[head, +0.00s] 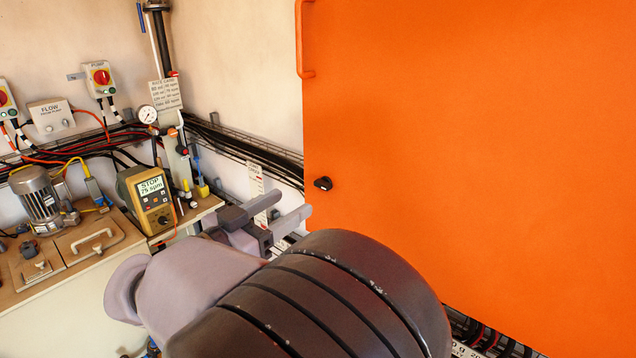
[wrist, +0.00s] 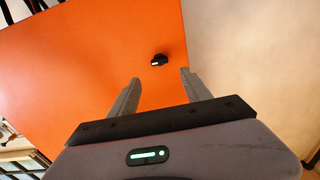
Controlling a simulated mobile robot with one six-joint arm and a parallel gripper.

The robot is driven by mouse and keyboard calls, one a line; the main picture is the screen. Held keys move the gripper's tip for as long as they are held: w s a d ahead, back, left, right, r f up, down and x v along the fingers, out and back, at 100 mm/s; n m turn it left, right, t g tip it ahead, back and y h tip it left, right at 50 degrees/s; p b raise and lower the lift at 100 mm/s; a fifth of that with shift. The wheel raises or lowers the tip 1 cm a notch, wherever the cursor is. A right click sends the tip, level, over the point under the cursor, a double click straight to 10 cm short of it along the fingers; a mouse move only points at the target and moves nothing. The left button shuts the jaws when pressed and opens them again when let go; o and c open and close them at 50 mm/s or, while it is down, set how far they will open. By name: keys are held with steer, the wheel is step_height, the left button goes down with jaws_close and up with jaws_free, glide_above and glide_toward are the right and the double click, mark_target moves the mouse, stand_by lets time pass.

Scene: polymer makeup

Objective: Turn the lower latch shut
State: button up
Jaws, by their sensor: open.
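The lower latch (head: 323,183) is a small black knob on the orange door (head: 470,150), near its left edge in the head view. In the wrist view the latch (wrist: 159,60) sits ahead of my fingertips, roughly centred between them. My gripper (head: 290,205) is open and empty, below and left of the latch in the head view. Its two grey fingers also show in the wrist view (wrist: 160,80), apart from the latch. The latch's exact turn is too small to tell.
An orange handle (head: 307,40) is at the door's upper left edge. To the left are a yellow meter (head: 147,200), a motor (head: 38,195) and a gauge (head: 147,114) on a post. Black cables (head: 240,145) run along the wall. The door face around the latch is clear.

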mark_target(320, 184)
steer(key=x, duration=0.8)
steer(key=shift+w+d+b, duration=0.15)
steer(key=shift+b, duration=0.15)
jaws_close()
